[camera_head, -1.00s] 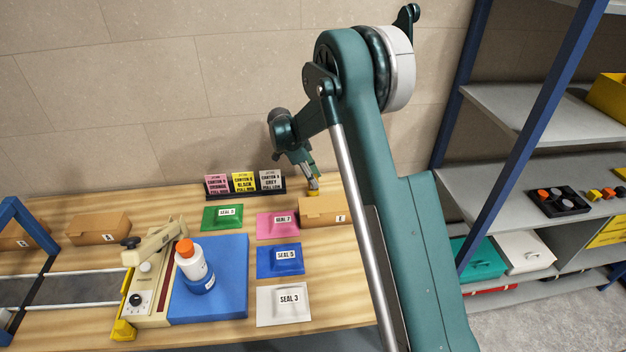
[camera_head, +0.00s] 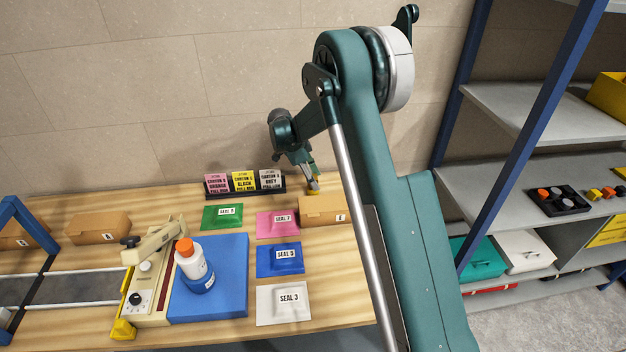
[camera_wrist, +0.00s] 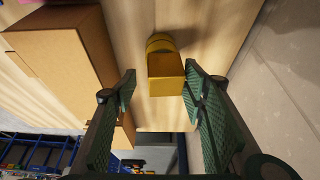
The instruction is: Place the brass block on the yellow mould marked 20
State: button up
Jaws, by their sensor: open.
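A small yellow, brass-like block (camera_wrist: 166,72) with a rounded end stands on the wooden bench in the wrist view. It also shows as a small yellow spot (camera_head: 313,190) at the back of the bench in the head view. My gripper (camera_wrist: 158,86) is open, with one green finger on each side of the block. The block is not clamped. In the head view my gripper (camera_head: 312,177) is tilted down close to the block. I can make out no yellow mould marked 20 in either view.
A brown carton (camera_head: 322,211) is close beside the block; a card rack (camera_head: 245,190) stands to its left. Coloured SEAL pads, such as the pink one (camera_head: 277,224), lie in front. Yellow pieces (camera_head: 594,194) and a black tray (camera_head: 558,202) sit on the right shelf.

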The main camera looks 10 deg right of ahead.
jog(key=shift+r, duration=0.2)
jog(key=v, duration=1.2)
dwell(0.6)
